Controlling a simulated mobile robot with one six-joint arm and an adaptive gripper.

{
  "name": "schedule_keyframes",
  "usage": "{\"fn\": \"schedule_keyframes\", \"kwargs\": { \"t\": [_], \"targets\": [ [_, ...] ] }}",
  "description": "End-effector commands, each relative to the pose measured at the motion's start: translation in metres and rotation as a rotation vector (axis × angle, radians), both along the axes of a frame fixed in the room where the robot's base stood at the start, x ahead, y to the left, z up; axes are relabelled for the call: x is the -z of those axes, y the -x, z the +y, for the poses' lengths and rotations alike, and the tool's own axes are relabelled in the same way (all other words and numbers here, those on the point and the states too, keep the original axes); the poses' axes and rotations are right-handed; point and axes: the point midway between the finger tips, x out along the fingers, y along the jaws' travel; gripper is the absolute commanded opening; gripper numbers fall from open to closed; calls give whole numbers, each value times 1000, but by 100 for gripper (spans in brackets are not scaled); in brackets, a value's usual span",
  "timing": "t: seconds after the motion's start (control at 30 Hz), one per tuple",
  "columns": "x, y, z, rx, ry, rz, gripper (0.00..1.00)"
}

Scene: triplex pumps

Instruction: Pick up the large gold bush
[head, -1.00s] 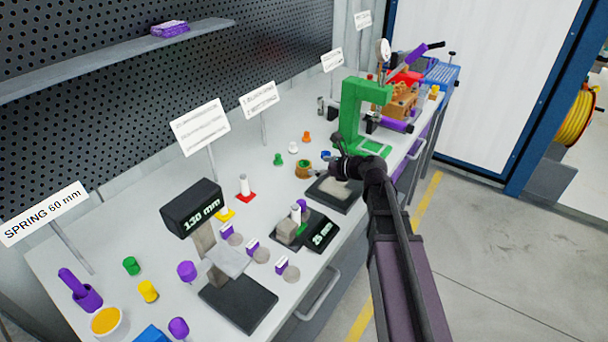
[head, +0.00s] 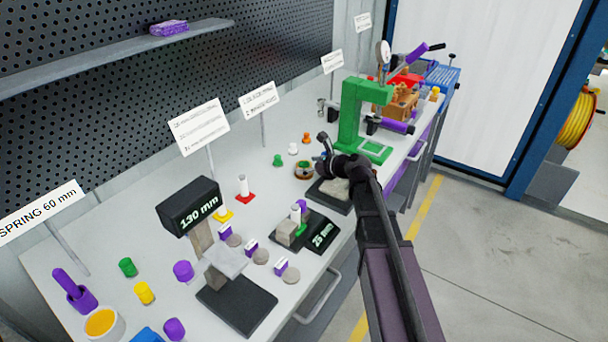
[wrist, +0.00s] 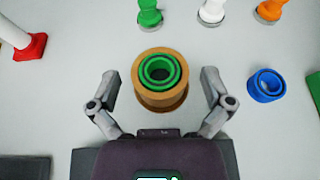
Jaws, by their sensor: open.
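The large gold bush (wrist: 160,103) stands on the bench in the middle of the wrist view, with green rings (wrist: 160,71) nested inside it. In the head view the gold bush (head: 304,176) sits just left of my gripper (head: 323,152). In the wrist view my gripper (wrist: 160,76) is open and empty. One finger shows on each side of the bush, with a gap to it on both sides. The height of the fingers above the bench is hard to tell.
A blue bush (wrist: 266,86) stands right of the right finger. Green (wrist: 149,14), white (wrist: 211,12) and orange (wrist: 268,10) pieces stand in a row behind. A red-based white cone (wrist: 28,46) is at left. The green press (head: 352,115) rises behind my gripper.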

Motion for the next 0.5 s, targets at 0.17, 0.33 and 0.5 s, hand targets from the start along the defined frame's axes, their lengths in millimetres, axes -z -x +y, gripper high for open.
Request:
{"fn": "schedule_keyframes", "kwargs": {
  "t": [0.17,0.33,0.5],
  "targets": [
    [5,-7,9,0,1,-1,100],
    [5,-7,9,1,0,0,100],
    [5,-7,9,1,0,0,100]
  ]
}}
